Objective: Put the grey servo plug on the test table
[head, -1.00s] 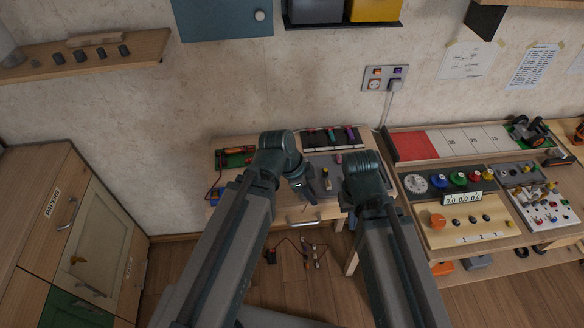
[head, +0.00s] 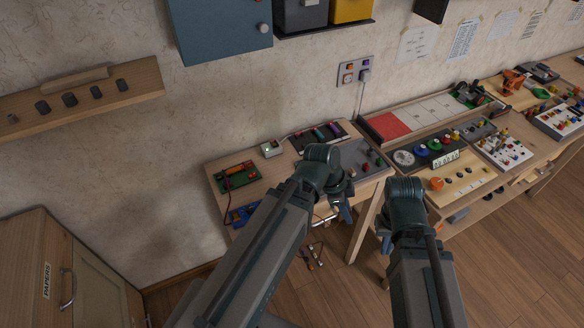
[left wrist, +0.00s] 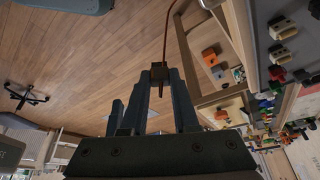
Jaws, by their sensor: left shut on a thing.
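My left gripper (head: 343,207) is over the front right part of the small wooden table (head: 282,182) in the head view. In the left wrist view its fingers are shut on a small dark plug (left wrist: 159,72) with a thin brownish cable running up from it. The plug's colour is hard to tell in this light, and my arm hides it in the head view. My right gripper (head: 384,238) is lower, right of the table's front leg. Its fingertips are mostly hidden, so its opening cannot be told.
The table bears a green board (head: 236,177), a small white box (head: 271,149), a dark rack (head: 318,136) and a grey mat (head: 358,157). A long bench (head: 468,190) with panels stands right. Loose leads (head: 314,257) lie on the floor.

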